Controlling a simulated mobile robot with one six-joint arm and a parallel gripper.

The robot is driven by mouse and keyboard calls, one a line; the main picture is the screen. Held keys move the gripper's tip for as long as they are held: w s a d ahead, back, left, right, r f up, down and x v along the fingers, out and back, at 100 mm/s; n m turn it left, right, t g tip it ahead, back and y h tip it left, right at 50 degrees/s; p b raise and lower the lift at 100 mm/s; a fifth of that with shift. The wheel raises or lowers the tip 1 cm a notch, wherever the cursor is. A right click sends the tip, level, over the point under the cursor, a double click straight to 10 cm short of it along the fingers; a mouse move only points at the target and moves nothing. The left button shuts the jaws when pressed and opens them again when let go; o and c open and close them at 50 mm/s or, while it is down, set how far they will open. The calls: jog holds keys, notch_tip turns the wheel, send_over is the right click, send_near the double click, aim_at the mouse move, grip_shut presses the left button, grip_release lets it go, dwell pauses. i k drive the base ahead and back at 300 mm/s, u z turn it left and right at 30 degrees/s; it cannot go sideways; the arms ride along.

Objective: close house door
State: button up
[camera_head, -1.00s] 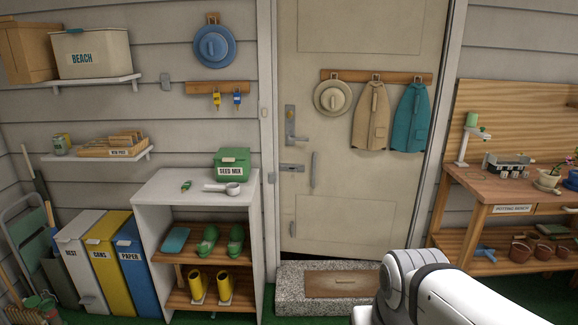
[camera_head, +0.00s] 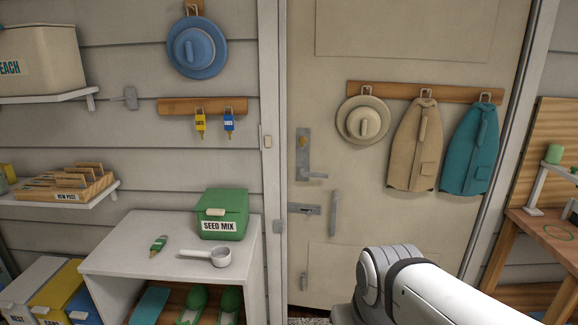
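The house door (camera_head: 420,45) is a beige panel door that fills the middle and right of the view. Its left edge lies close to the pale door frame (camera_head: 271,100); I cannot tell whether it is fully shut. A metal lever handle (camera_head: 312,176) on a plate sits near that left edge. Below it are a second metal fitting (camera_head: 304,209) and a vertical pull handle (camera_head: 334,213). My white arm reaches in at the bottom right, in front of the door's lower part. My gripper itself is not in view.
A peg rail (camera_head: 425,92) on the door carries a cream hat (camera_head: 362,121), a tan coat (camera_head: 412,150) and a teal coat (camera_head: 469,150). A white shelf unit (camera_head: 120,262) with a green seed mix box (camera_head: 221,216) stands left. A wooden bench (camera_head: 548,228) stands right.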

aim_at(461, 51)
jog(key=u, duration=0.05)
jog(key=i, duration=1.2)
jog(key=u, duration=0.15)
